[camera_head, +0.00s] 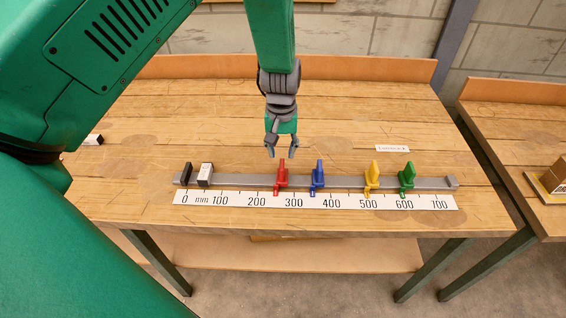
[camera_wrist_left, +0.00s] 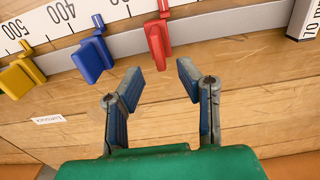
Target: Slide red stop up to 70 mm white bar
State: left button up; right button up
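The red stop (camera_head: 282,175) sits on the grey rail (camera_head: 335,182) a little under 300 on the scale. The white bar (camera_head: 205,174), with "70 m" legible on its end in the left wrist view (camera_wrist_left: 306,20), stands at the rail's left part, apart from the red stop. My left gripper (camera_head: 271,150) is open and empty, just behind and above the red stop. In the left wrist view the red stop (camera_wrist_left: 158,42) is ahead of the gap between the open fingers (camera_wrist_left: 160,80). My right gripper is not in view.
A blue stop (camera_head: 318,178), yellow stop (camera_head: 372,178) and green stop (camera_head: 407,177) sit further right on the rail. A black end block (camera_head: 187,172) is left of the white bar. The scale strip (camera_head: 330,200) runs in front. The rail is clear between white bar and red stop.

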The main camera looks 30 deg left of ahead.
aim_at(281, 164)
pick_arm(q)
notch_tip(281, 164, down, 4)
jog(key=shift+s+f, duration=0.1)
jog(key=shift+f, duration=0.05)
jog(key=shift+d+f, duration=0.4)
jog(key=shift+f, duration=0.15)
jog(key=shift+a, duration=0.2)
grip_shut()
jog(key=shift+a, duration=0.15)
